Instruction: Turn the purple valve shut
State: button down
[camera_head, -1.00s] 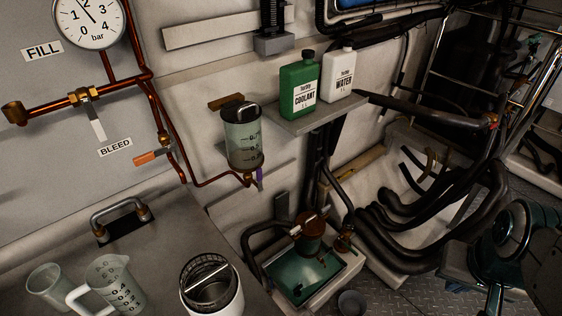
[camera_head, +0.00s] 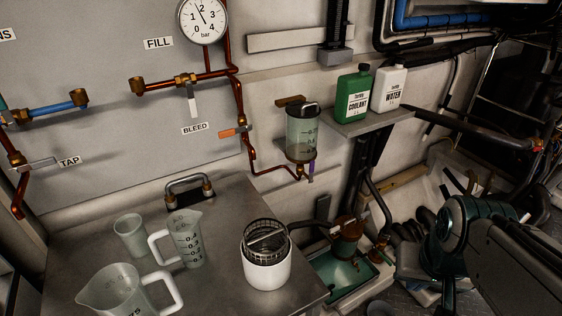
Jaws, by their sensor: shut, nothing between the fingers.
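The purple valve (camera_head: 311,170) is a small purple lever at the brass outlet under a clear graduated reservoir (camera_head: 304,138) on the wall. The lever hangs roughly straight down beside the copper pipe's end; its exact angle is too small to tell. Teal and dark links of my arm show at the lower right, well to the right of the valve. My gripper's fingers cannot be made out in the view.
A shelf (camera_head: 366,123) with a green coolant bottle (camera_head: 353,94) and a white water bottle (camera_head: 390,88) juts out right of the reservoir. Below are a metal bench (camera_head: 215,285) with jugs and a white strainer pot (camera_head: 267,270), and a green tray (camera_head: 340,275). Black hoses crowd the right.

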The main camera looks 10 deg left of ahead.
aim_at(311, 163)
jog(key=u, duration=1.9)
jog(key=k, duration=0.75)
jog(key=z, duration=1)
jog(key=i, duration=1)
jog(key=u, duration=0.55)
jog(key=k, duration=0.7)
jog(key=z, duration=0.45)
jog(key=i, duration=0.5)
